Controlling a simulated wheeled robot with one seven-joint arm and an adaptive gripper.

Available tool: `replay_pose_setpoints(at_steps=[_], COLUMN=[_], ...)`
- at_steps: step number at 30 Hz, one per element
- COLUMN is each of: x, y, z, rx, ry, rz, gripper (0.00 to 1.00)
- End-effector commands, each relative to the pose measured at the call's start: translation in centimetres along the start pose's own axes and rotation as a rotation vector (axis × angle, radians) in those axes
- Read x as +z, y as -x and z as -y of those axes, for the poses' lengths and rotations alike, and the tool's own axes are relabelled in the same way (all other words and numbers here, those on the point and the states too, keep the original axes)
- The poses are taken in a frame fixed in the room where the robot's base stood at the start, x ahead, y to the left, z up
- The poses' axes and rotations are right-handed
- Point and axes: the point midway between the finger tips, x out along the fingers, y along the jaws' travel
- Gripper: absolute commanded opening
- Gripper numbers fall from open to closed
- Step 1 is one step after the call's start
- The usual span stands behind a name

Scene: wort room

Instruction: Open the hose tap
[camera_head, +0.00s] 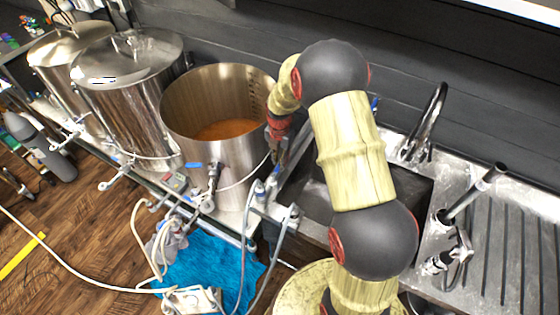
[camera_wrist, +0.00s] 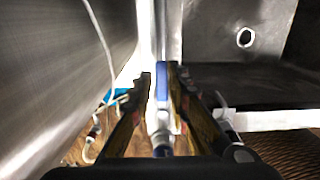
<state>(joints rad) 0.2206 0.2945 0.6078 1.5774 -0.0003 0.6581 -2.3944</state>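In the wrist view a narrow blue handle (camera_wrist: 162,84) shows between my fingertips, with a pale metal tap body (camera_wrist: 160,122) below it. I take this to be the hose tap. My gripper (camera_wrist: 161,78) is open, with one finger on each side of the handle. The left finger looks apart from it; whether the right one touches is unclear. In the head view my gripper (camera_head: 280,145) is small and partly hidden, pointing down between the open steel kettle and the sink. Metal taps on hose pipes (camera_head: 292,214) stand in front of the sink.
The open kettle (camera_head: 228,160) is close on the left, holding brown liquid. The sink (camera_head: 312,190) is on the right, with a faucet (camera_head: 430,120). Pale hoses (camera_head: 140,235) and a blue cloth (camera_head: 215,268) lie below. Lidded kettles (camera_head: 130,85) stand farther left.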

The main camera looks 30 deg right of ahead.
Motion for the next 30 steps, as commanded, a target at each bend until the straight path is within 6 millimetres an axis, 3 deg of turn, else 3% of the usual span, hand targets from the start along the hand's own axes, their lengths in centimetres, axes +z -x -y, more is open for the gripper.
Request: replay_pose_setpoints(at_steps=[6, 17, 23, 30], x=[0.0, -0.1, 0.0, 0.0], y=[0.0, 0.2, 3.0, 7.9], z=[0.1, 0.1, 0.1, 0.0], rx=[-0.001, -0.002, 0.0, 0.0], ry=[-0.002, -0.003, -0.003, -0.002], rz=[-0.001, -0.002, 0.0, 0.0], gripper=[0.31, 0.31, 0.31, 0.31])
